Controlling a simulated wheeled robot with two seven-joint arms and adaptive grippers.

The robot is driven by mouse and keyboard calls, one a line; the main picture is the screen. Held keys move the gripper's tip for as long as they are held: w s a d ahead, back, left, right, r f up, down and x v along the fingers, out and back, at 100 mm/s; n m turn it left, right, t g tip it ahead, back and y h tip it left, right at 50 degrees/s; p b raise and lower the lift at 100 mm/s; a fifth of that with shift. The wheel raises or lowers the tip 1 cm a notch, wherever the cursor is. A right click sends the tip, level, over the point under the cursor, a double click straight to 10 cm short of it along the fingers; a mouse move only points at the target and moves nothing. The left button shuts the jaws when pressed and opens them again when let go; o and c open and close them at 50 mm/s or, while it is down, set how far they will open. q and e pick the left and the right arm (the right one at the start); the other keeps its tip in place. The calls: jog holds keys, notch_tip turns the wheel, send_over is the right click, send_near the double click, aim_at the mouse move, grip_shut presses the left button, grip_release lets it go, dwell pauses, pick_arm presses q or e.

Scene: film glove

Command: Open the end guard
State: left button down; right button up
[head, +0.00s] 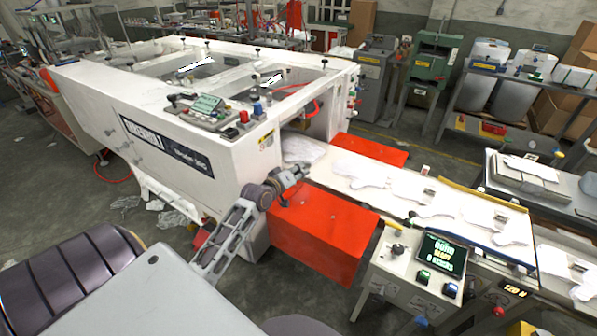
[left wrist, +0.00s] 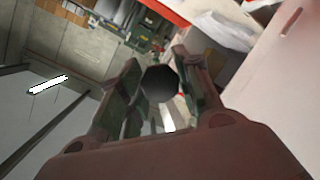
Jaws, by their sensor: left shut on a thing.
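The white machine (head: 190,110) stands across the head view, with an opening at its near right end. My left gripper (head: 297,178) is at that end, beside the opening and above an orange-red panel (head: 323,235). In the left wrist view its two fingers (left wrist: 158,95) are shut on a dark round knob (left wrist: 160,84), which sits between them. A see-through grey panel with a bright glare (left wrist: 48,84) shows at the left of that view; I cannot tell if it is the end guard. The fingertips are small and partly hidden in the head view. My right gripper is not in view.
A white conveyor (head: 345,170) carrying flat glove shapes runs right from the opening. A control box with a lit screen (head: 442,253) stands at the near right. A second red panel (head: 370,149) is beyond the conveyor.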

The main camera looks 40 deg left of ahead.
pick_arm(q)
jog(key=shift+a+f, duration=0.1)
jog(key=shift+a, duration=0.05)
jog(key=c, duration=1)
grip_release()
jog(key=shift+s+a, duration=0.1)
jog(key=shift+s, duration=0.05)
jog(key=shift+c, duration=0.2)
jog(key=v, duration=1.2)
jog(key=shift+f, duration=0.1)
